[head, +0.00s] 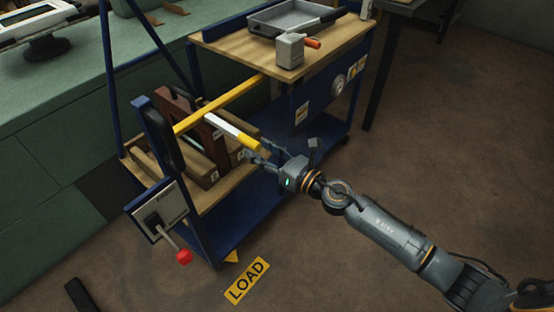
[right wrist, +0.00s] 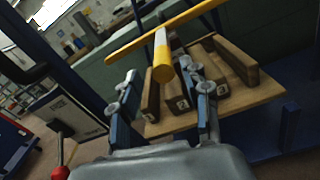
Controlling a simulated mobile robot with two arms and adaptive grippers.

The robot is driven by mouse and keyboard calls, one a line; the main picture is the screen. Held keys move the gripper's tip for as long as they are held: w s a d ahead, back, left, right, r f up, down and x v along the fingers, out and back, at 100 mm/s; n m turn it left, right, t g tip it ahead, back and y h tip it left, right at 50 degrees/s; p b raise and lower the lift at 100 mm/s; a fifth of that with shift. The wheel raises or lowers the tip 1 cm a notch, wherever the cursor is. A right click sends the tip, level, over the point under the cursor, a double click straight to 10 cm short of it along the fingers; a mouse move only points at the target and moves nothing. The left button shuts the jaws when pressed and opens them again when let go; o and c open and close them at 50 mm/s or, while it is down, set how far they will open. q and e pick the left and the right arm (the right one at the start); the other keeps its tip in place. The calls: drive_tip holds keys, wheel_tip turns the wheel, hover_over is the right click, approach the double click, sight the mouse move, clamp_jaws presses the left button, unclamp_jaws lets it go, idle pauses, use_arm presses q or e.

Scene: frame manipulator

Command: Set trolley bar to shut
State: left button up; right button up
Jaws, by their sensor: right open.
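The trolley (head: 218,205) is a blue frame with wooden decks. A yellow bar (head: 225,102) runs across it, from the near post to the upper deck's side. A shorter bar with a white middle and yellow end (head: 232,128) sticks out towards my right gripper; which one is the trolley bar is unclear. My right gripper (head: 257,151) is open and empty beside the yellow end. In the right wrist view that round end (right wrist: 163,73) shows between the spread fingers; contact cannot be told. My left gripper is not in view.
A lever with a red knob (head: 183,257) sticks out at the trolley's near corner. Wooden blocks (head: 200,170) stand on the lower deck. A grey tray (head: 290,17) and a grey box (head: 290,50) stand on the upper deck. Floor beside a LOAD sign (head: 247,281) is clear.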

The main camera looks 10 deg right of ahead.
drive_tip(key=v, duration=0.6)
drive_tip(key=shift+s, duration=0.25)
drive_tip(key=shift+d, duration=0.1)
